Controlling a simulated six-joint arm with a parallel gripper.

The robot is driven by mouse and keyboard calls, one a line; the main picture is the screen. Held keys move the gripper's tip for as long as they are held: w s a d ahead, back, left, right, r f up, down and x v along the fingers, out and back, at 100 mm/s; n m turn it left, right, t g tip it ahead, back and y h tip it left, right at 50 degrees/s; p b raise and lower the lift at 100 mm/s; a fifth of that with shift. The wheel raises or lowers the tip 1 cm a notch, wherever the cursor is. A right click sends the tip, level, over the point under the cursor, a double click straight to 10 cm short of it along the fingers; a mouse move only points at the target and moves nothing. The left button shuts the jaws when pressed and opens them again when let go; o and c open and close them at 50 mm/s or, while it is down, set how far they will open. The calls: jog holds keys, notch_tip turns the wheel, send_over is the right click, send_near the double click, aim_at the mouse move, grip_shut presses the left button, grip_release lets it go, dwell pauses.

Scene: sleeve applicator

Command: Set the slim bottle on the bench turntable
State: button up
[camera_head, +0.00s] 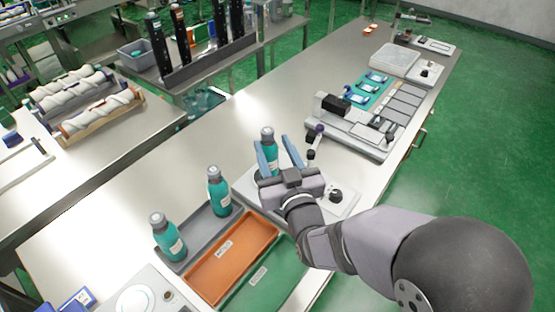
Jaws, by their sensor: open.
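A teal bottle with a grey cap (268,147) stands upright at the light grey bench device (340,205), seemingly over its dark round turntable (257,178). My gripper (271,140) is open, with one blue finger on each side of this bottle. I cannot tell whether the fingers touch it. My gripper's body hides the bottle's lower part and most of the turntable. Two similar teal bottles, a farther one (219,191) and a nearer one (168,237), stand upright in the grey tray (200,245) to the left. I cannot tell which bottle is slimmer.
An orange tray (232,258) and a green tray (265,280) lie beside the grey tray. A black knob (336,195) is on the device, and a small jointed arm (314,141) rises behind it. A larger machine (350,125) stands farther back. Bare bench (200,140) lies to the left.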

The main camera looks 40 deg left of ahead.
jog(key=shift+v, duration=1.4)
jog(key=w+d+f+m+h, duration=0.1)
jog(key=w+d+f+h, duration=0.1)
jog(key=d, duration=0.1)
jog(key=w+d+f+m+h, duration=0.1)
jog(key=w+d+f+h, duration=0.1)
jog(key=w+d, duration=0.1)
jog(key=w+d+f+h, duration=0.2)
jog(key=w+d+f, duration=0.1)
jog(key=d, duration=0.2)
jog(key=shift+w+d+m, duration=0.15)
jog(key=shift+w+m, duration=0.05)
jog(key=shift+m, duration=0.2)
jog(key=s+d+f+m+g+h, duration=0.1)
jog(key=d+f+m+g+h, duration=0.15)
jog(key=d, duration=0.55)
jog(key=s+d+f+m+g+h, duration=0.1)
jog(key=d+f+h, duration=0.15)
jog(key=d, duration=0.65)
jog(key=s+d+f+m+g+h, duration=0.2)
jog(key=d+f, duration=0.2)
jog(key=d, duration=0.4)
jog(key=s+d+m+g+h, duration=0.1)
jog(key=s+d+m+g, duration=0.1)
jog(key=s+d+g, duration=0.3)
jog(key=s+d, duration=0.4)
jog(key=s, duration=0.2)
jog(key=shift+d+f+m+h, duration=0.25)
jog(key=shift+d+m+h, duration=0.1)
jog(key=shift+h, duration=0.05)
